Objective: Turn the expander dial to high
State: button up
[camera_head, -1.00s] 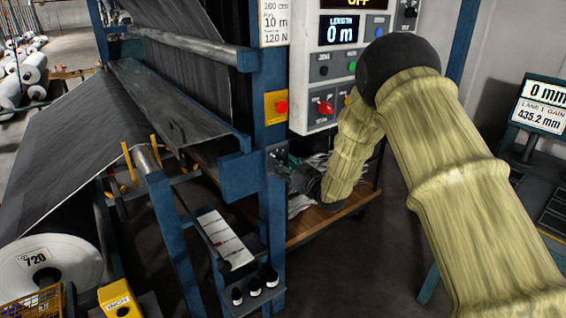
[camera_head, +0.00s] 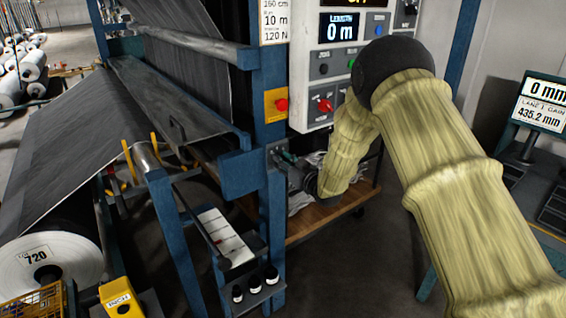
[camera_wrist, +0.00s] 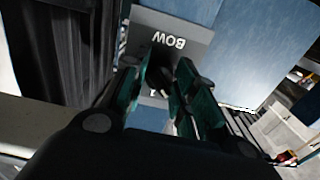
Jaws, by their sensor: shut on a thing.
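A grey plate marked BOW (camera_wrist: 178,27) shows upside down in the wrist view, on a blue frame post. A dark knob (camera_wrist: 160,72) on this plate sits between the green fingers of my gripper (camera_wrist: 172,82). The gripper is shut on the knob; the fingers partly hide it and the lower part of the plate. Its setting cannot be read. In the head view my gripper (camera_head: 284,156) reaches the blue post (camera_head: 272,215) from the right, below the control panel. The dial face is not readable there.
A wooden shelf (camera_head: 320,220) lies below the gripper. Dark fabric (camera_head: 70,140) and a white-ended roll (camera_head: 50,268) are at left. A monitor (camera_head: 542,103) stands at right.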

jog(key=shift+m, duration=0.3)
jog(key=shift+s+a+m+b, duration=0.1)
jog(key=shift+m+b, duration=3)
jog(key=shift+m, duration=5.6)
jog(key=o, duration=1)
jog(key=shift+o, duration=0.2)
jog(key=shift+r, duration=0.1)
